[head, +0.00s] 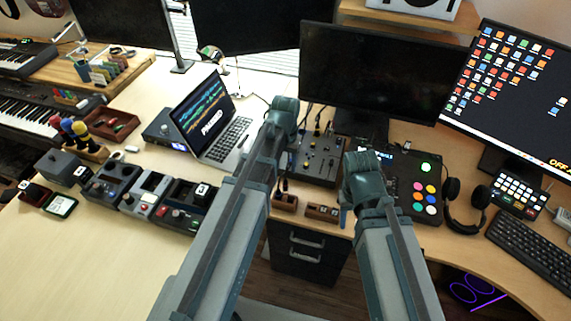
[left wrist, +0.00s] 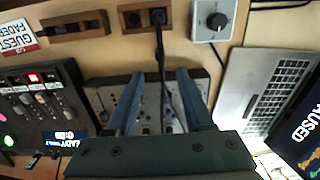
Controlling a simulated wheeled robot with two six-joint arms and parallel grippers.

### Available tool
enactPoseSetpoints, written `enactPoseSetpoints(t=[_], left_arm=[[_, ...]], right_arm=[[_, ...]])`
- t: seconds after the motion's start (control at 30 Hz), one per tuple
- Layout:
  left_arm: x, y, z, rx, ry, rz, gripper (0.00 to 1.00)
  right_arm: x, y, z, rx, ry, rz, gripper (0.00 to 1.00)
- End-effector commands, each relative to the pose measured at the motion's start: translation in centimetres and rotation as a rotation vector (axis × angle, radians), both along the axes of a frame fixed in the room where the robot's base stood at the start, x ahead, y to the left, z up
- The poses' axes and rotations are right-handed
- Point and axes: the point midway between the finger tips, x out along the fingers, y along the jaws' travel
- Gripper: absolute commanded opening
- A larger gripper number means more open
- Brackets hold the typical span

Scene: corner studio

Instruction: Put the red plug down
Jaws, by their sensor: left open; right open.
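I cannot make out a red plug in either view. In the left wrist view a black cable (left wrist: 161,62) runs from a plug in a brown wooden block (left wrist: 132,18) down between my open left fingers (left wrist: 160,78). I cannot tell whether the fingers touch it. The plug looks dark, with no red showing. The block also shows in the head view (head: 285,203). My left gripper (head: 283,112) is over the mixer (head: 316,158); its fingertips are hidden there. My right gripper (head: 364,178) is open near the colour-button panel (head: 424,200), its fingers mostly hidden.
A second wooden block (head: 322,212) is at the desk's front edge, above drawers (head: 308,252). A laptop (head: 228,140) stands left of the mixer; headphones (head: 467,205) lie right. Coloured-head items (head: 78,128) and small boxes stand far left. The front left desk is clear.

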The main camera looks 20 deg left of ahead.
Motion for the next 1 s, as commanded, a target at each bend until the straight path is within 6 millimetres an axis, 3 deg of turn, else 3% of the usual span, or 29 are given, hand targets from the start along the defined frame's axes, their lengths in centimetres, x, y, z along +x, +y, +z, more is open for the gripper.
enactPoseSetpoints(t=[0.03, 0.13, 0.43, 0.53, 0.7, 0.8, 1.0], left_arm=[[0.0, 0.0, 1.5, 0.0, 0.0, 0.0, 0.52], [0.0, 0.0, 2.5, 0.0, 0.0, 0.0, 0.52], [-0.6, -0.5, 2.9, 0.002, 0.002, -0.01, 0.52], [-3.4, -3.0, 2.9, 0.018, 0.01, -0.066, 0.52], [-10.0, -7.8, 2.9, 0.065, 0.03, -0.199, 0.52], [-12.7, -9.4, 3.0, 0.086, 0.035, -0.256, 0.52], [-14.5, -10.5, 3.0, 0.105, 0.04, -0.298, 0.52]], right_arm=[[0.0, 0.0, 1.5, 0.0, 0.0, 0.0, 0.5], [0.0, 0.0, 2.5, 0.0, 0.0, 0.0, 0.5], [0.0, 0.0, 2.9, 0.0, 0.0, 0.0, 0.5], [0.0, 0.0, 2.9, 0.0, 0.0, 0.0, 0.5], [0.0, 0.0, 2.9, 0.0, 0.0, 0.0, 0.5], [0.0, 0.0, 2.9, 0.0, 0.0, 0.0, 0.5], [0.0, 0.0, 2.9, 0.0, 0.0, 0.0, 0.5]])
